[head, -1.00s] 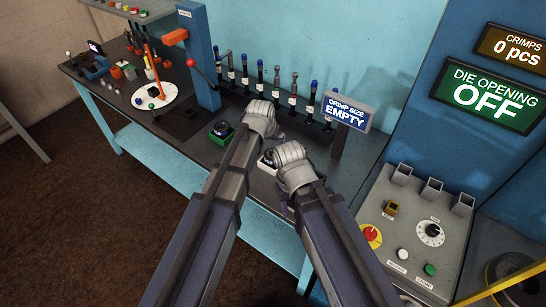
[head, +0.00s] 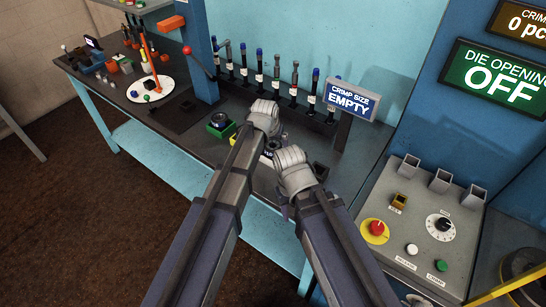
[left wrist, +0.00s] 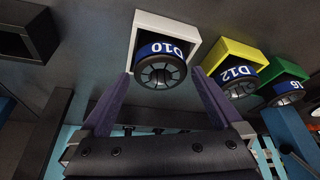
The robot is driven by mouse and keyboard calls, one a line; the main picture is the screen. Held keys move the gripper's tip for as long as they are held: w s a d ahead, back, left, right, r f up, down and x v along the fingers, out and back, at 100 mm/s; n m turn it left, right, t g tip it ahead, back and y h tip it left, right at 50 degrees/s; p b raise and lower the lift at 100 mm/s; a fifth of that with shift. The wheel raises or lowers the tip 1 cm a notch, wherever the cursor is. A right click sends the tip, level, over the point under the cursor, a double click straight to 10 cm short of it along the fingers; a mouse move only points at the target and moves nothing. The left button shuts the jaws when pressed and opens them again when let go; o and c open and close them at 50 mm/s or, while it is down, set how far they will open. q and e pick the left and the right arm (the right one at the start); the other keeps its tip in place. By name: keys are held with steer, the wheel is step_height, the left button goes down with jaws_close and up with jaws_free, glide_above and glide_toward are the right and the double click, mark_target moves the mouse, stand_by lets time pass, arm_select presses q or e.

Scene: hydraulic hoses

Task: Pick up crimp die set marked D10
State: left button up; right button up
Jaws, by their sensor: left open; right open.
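The crimp die set marked D10 (left wrist: 161,66) is a dark segmented ring with a blue band, sitting in a white open box (left wrist: 178,25) in the left wrist view. My left gripper (left wrist: 162,76) is open, with one finger on either side of the D10 set; contact cannot be told. In the head view my left gripper (head: 265,117) is over the bench, and the D10 set is mostly hidden behind the arms.
A die set marked D12 (left wrist: 238,77) in a yellow box and another in a green box (left wrist: 279,72) stand beside the D10 box. A row of hoses (head: 276,75) stands behind. The crimp size sign (head: 352,101) reads EMPTY. A control panel (head: 425,225) is at right.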

arm_select(q)
steer(key=shift+w+f, duration=0.15)
steer(key=shift+f, duration=0.3)
steer(key=shift+r, duration=0.1)
steer(key=shift+c, duration=0.2)
jaws_close()
